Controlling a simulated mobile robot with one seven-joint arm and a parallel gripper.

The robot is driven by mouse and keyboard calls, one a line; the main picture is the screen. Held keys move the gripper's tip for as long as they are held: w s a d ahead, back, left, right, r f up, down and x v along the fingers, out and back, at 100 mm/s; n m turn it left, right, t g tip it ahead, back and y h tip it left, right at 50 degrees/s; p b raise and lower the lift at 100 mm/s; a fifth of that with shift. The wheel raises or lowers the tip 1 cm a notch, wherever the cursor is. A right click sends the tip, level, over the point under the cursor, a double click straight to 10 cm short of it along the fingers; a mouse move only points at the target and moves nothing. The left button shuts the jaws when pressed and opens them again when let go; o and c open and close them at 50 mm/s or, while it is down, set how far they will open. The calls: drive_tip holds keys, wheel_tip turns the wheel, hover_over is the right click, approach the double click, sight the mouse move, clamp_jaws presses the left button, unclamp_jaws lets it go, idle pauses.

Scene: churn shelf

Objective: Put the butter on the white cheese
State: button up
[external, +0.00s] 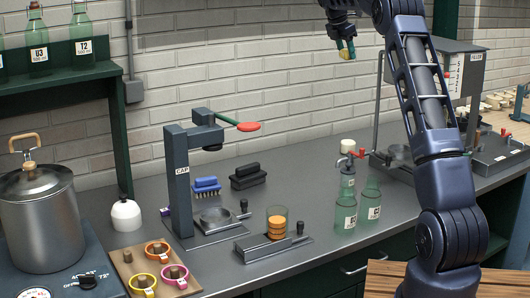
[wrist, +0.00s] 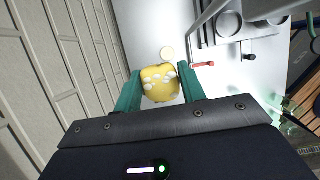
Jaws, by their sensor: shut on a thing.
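The butter, a yellow rounded block with pale white patches (wrist: 160,83), is between the green fingers of my gripper (wrist: 160,90) in the wrist view. In the external view my gripper (external: 345,48) is high above the counter near the wall, with the small yellow butter (external: 343,55) at its tips. A small white round piece, likely the white cheese (external: 347,146), shows well below my gripper, near the top of a glass bottle. It also shows in the wrist view (wrist: 167,54), just beyond the butter and apart from it. What supports it is unclear.
Glass bottles (external: 370,205) and a red-handled tap (external: 358,153) stand below. The brick wall (external: 270,60) is close behind.

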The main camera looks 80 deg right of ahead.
sight(351, 141)
drive_tip(key=f, duration=1)
drive_tip(key=s+d+f, duration=0.1)
drive_tip(key=f, duration=0.9)
drive_tip(key=s+f, duration=0.1)
drive_tip(key=f, duration=1)
drive_tip(key=shift+s+d+f, duration=0.1)
drive_tip(key=shift+d, duration=0.15)
drive_tip(key=o, duration=1)
drive_tip(key=shift+f, duration=0.1)
drive_tip(key=shift+c, duration=0.2)
